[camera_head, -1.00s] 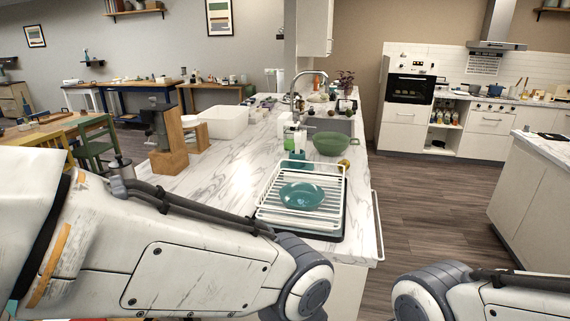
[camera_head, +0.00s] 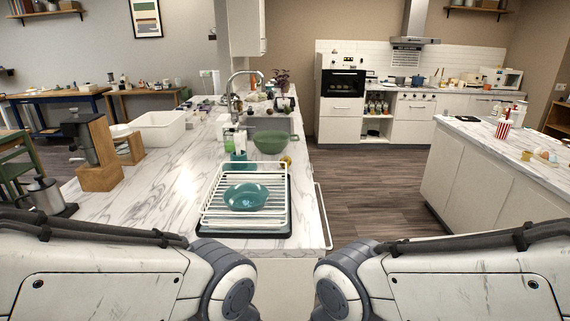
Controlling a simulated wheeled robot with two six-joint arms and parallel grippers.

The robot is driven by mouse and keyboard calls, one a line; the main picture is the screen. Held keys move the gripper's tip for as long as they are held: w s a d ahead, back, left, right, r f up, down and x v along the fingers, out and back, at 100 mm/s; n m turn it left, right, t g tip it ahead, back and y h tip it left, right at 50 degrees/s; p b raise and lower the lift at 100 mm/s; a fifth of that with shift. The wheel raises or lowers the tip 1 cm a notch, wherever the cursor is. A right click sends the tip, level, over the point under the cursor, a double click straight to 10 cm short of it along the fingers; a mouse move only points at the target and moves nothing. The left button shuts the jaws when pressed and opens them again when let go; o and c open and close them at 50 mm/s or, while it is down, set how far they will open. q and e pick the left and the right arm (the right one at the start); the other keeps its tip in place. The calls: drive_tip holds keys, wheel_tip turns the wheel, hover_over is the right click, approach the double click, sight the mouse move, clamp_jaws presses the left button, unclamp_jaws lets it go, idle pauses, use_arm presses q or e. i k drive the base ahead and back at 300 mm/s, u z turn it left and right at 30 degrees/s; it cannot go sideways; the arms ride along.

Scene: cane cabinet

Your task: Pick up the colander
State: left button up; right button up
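A teal dish (camera_head: 246,197) lies in the white wire dish rack (camera_head: 216,212) nearer to me. My two arms come in from the lower left and lower right, but neither gripper shows in the view.
A tall faucet (camera_head: 230,95) rises behind. A wooden-based grinder (camera_head: 97,160) stands at left. The floor (camera_head: 370,180) right of the counter is clear.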

sight(270, 141)
drive_tip(key=z, duration=0.95)
drive_tip(key=i, duration=5.65)
drive_tip(key=u, duration=4.3)
